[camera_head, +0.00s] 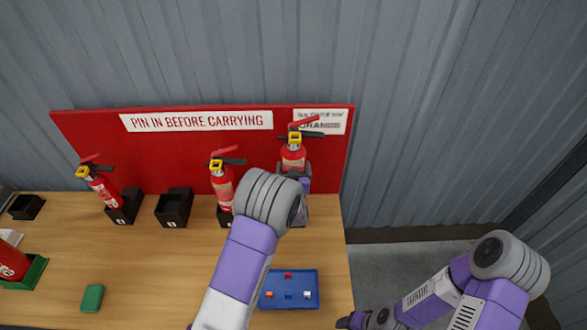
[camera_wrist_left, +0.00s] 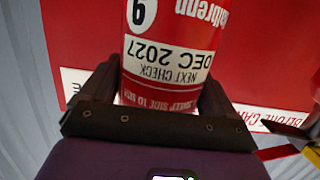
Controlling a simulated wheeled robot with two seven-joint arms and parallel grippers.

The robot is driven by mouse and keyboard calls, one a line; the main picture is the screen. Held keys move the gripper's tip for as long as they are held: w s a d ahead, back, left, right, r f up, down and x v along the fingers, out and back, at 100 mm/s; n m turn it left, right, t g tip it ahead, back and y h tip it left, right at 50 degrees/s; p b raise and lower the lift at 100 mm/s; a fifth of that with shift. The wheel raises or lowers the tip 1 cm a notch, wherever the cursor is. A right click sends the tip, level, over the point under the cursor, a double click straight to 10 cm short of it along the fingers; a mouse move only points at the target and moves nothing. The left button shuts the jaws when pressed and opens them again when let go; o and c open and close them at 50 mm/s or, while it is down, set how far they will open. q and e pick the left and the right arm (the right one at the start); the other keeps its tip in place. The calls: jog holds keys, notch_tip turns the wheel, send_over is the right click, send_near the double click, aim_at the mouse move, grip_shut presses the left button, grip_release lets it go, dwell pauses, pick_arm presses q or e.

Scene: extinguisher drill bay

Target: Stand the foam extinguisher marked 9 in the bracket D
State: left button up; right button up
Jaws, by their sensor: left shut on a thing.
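The red foam extinguisher marked 9 (camera_wrist_left: 165,50) is between the fingers of my left gripper (camera_wrist_left: 160,105), which is shut on it. Its label appears upside down in the left wrist view. In the head view this extinguisher (camera_head: 293,157) stands about upright in front of the red board's right end, with a yellow collar and red lever. My left wrist hides its lower part, so I cannot tell whether it touches a bracket. No bracket letter D is readable. My right gripper (camera_head: 355,320) is at the bottom edge, mostly cut off.
Extinguishers (camera_head: 104,190) (camera_head: 222,187) stand in black brackets either side of an empty bracket (camera_head: 173,208). On the table are a blue tray (camera_head: 289,302) with small pieces, a green block (camera_head: 92,298), a black box (camera_head: 27,207) and a red extinguisher (camera_head: 12,262) in a green holder.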

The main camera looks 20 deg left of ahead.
pick_arm(q)
jog(key=shift+f+b, duration=1.35)
jog(key=shift+f, duration=0.85)
jog(key=shift+s+r, duration=0.1)
jog(key=shift+b, duration=0.5)
dwell(0.4)
jog(key=shift+f+b, duration=0.3)
jog(key=shift+s+f+b, duration=0.35)
jog(key=shift+f+b, duration=0.1)
jog(key=shift+b, duration=0.35)
jog(key=shift+s+d+f, duration=0.1)
jog(key=shift+s+f, duration=0.15)
jog(key=shift+f, duration=0.05)
dwell(0.6)
